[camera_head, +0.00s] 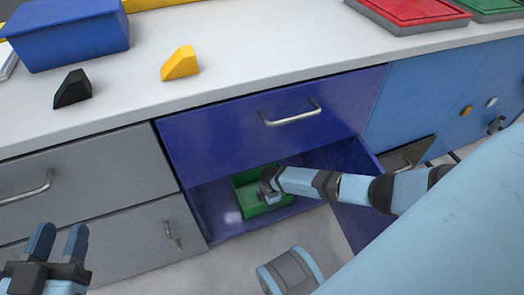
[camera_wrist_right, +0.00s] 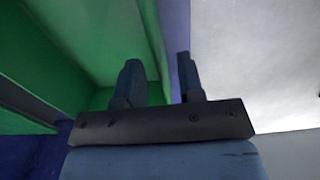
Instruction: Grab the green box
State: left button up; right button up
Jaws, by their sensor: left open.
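The green box (camera_head: 246,196) sits in the open purple compartment (camera_head: 211,207) under the blue drawer. My right arm reaches into this compartment. My right gripper (camera_head: 266,190) is at the box, small and partly hidden in the head view. In the right wrist view the box (camera_wrist_right: 60,45) fills the left side. There the fingers of my right gripper (camera_wrist_right: 158,75) stand apart, with the box's wall running up between them and no clear grip on it. My left gripper (camera_head: 58,240) is open and empty, low at the left, away from the box.
A blue bin (camera_head: 70,38), a black block (camera_head: 72,90) and a yellow block (camera_head: 180,64) stand on the white counter (camera_head: 250,45). Red (camera_head: 408,10) and green trays are at the back right. A blue drawer with a handle (camera_head: 291,114) is above the compartment.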

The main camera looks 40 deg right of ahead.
jog(key=shift+f, duration=0.8)
jog(key=shift+c, duration=0.4)
grip_shut()
dwell(0.4)
